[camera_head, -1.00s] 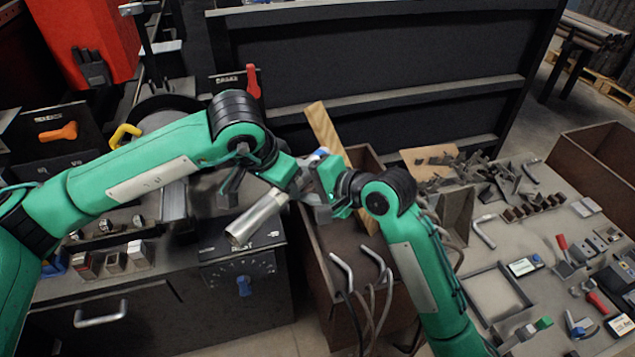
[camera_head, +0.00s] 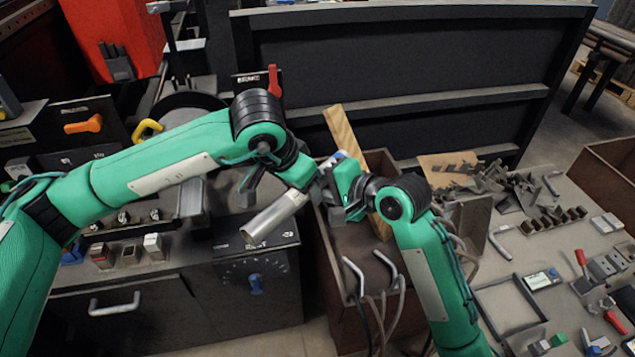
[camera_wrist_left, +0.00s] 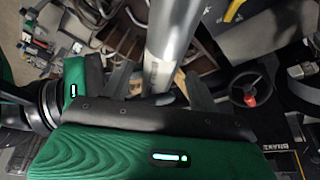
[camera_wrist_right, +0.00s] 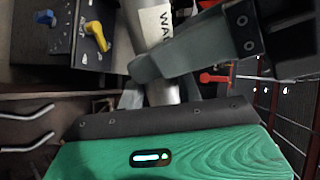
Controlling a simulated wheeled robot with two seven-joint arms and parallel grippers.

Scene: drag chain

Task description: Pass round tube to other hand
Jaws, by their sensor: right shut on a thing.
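The round tube (camera_head: 275,218) is a bare metal cylinder, slanting down to the left from between my two grippers in the head view. My right gripper (camera_head: 340,190) is shut on it. In the right wrist view, the tube (camera_wrist_right: 152,28) carries dark lettering and passes between the right fingers (camera_wrist_right: 161,92). My left gripper (camera_head: 318,186) is very close to the right one. In the left wrist view, the tube (camera_wrist_left: 168,40) lies between the left fingers (camera_wrist_left: 160,82), which stand apart with gaps beside it. The arms partly hide the fingers in the head view.
A brown open bin (camera_head: 325,265) with a wooden plank (camera_head: 345,130) and bent pipes stands below the grippers. A drawer cabinet (camera_head: 115,300) and control panel (camera_head: 268,275) are at left. A cluttered workbench (camera_head: 525,260) is at right.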

